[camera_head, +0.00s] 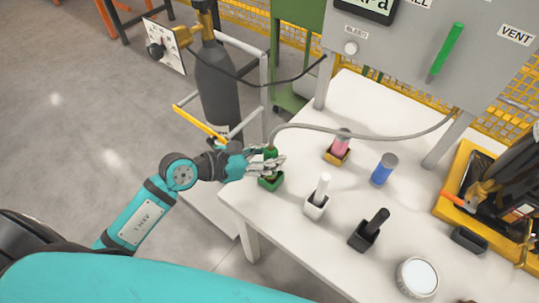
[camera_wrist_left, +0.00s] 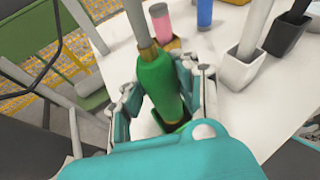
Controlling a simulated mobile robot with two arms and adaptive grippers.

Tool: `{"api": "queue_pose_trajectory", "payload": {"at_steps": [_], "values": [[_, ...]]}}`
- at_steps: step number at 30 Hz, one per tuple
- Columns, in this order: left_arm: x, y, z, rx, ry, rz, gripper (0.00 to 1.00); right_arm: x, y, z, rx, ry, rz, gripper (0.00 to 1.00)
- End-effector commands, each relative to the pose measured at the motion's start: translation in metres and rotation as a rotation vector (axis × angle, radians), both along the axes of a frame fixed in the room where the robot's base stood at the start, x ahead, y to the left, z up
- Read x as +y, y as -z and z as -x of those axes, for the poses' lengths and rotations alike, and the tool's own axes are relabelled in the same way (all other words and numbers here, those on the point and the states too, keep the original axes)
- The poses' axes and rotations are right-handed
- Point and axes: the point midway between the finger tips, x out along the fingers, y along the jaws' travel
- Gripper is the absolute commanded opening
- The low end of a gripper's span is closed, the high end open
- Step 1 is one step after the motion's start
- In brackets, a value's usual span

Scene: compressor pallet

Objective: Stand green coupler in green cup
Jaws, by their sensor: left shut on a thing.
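The green coupler (camera_wrist_left: 160,85) is upright between the fingers of my left gripper (camera_head: 272,164), which is shut on it. A grey hose leads from its top. The green cup (camera_head: 271,182) stands on the white table near its left corner, directly below the coupler. In the left wrist view my left gripper (camera_wrist_left: 158,98) has a finger on each side of the coupler, and part of the green cup (camera_wrist_left: 180,128) shows under it. The coupler's lower end seems to be at or in the cup; the fingers hide how deep. My right gripper is not in view.
On the white table (camera_head: 290,240) stand a yellow cup with a pink coupler (camera_head: 343,142), a blue coupler (camera_head: 384,168), a white cup (camera_head: 316,207) with a white piece, a black cup (camera_head: 364,236) with a black piece and a round gauge (camera_head: 417,277). A grey hose (camera_head: 370,131) crosses above.

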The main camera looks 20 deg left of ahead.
Motion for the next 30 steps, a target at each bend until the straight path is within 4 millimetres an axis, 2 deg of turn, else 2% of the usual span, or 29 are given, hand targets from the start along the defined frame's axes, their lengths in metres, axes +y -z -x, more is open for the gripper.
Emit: {"api": "queue_pose_trajectory", "payload": {"at_steps": [14,15,20,30], "values": [[0.0,0.0101,-0.0001,-0.001,0.0,0.001,0.0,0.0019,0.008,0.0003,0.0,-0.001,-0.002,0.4],[0.0,0.0089,-0.0002,-0.001,0.0,0.001,0.34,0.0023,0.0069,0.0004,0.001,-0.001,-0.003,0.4],[0.0,0.009,-0.0001,-0.001,0.0,0.001,0.55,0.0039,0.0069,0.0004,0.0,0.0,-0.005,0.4],[0.0026,0.009,0.0025,0.001,0.0,-0.001,0.56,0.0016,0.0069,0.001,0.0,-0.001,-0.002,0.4]]}}
